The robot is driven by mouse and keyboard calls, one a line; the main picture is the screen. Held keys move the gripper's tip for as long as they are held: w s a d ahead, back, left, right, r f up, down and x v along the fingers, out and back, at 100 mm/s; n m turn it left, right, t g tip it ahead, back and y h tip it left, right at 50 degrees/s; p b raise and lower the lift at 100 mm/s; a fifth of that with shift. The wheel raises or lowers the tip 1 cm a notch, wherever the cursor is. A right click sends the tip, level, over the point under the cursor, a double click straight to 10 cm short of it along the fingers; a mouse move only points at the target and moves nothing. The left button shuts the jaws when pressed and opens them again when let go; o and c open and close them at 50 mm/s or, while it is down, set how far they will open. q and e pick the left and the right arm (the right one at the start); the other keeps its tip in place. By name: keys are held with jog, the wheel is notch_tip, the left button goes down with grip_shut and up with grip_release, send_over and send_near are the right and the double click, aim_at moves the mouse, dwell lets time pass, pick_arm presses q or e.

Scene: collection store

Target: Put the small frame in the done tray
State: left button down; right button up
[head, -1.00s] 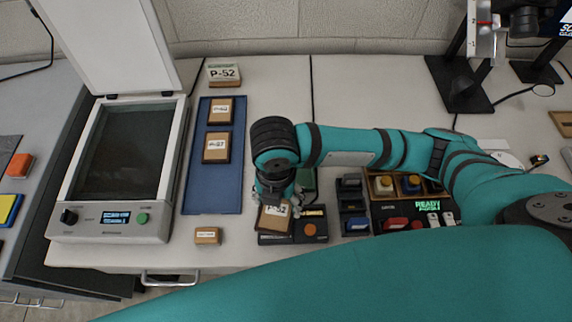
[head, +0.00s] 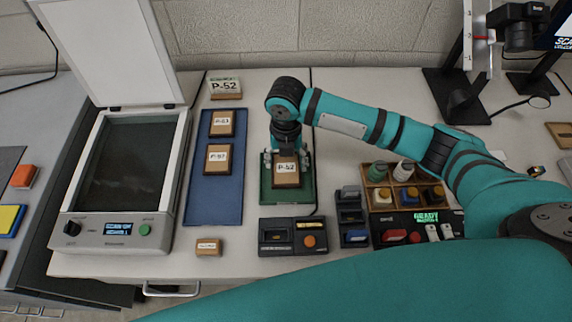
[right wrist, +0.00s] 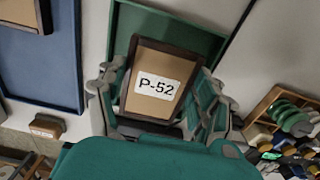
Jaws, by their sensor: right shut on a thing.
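The small frame (head: 287,179) has a brown border, a tan face and a white P-52 label. My right gripper (head: 286,157) is shut on it, with fingers on both sides. The frame is over the green tray (head: 267,193); I cannot tell whether it touches the tray floor. In the right wrist view the frame (right wrist: 152,98) sits between the fingers, slightly tilted in the picture, with the green tray (right wrist: 205,40) behind it. No writing marks the green tray as the done tray. My left gripper is not in view.
A blue tray (head: 229,188) with two labelled frames lies to the left, beside an open scanner (head: 120,165). A dark box with an orange button (head: 292,236) stands in front of the green tray. A wooden bottle rack (head: 378,175) stands to the right.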

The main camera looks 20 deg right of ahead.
aim_at(286, 163)
notch_tip(286, 163, down, 3)
jog(key=shift+r, duration=0.1)
jog(key=shift+f, duration=0.35)
jog(key=shift+f, duration=0.15)
jog(key=o, duration=0.9)
notch_tip(286, 163, up, 12)
jog(key=shift+r, duration=0.2)
jog(key=shift+s+f, duration=0.1)
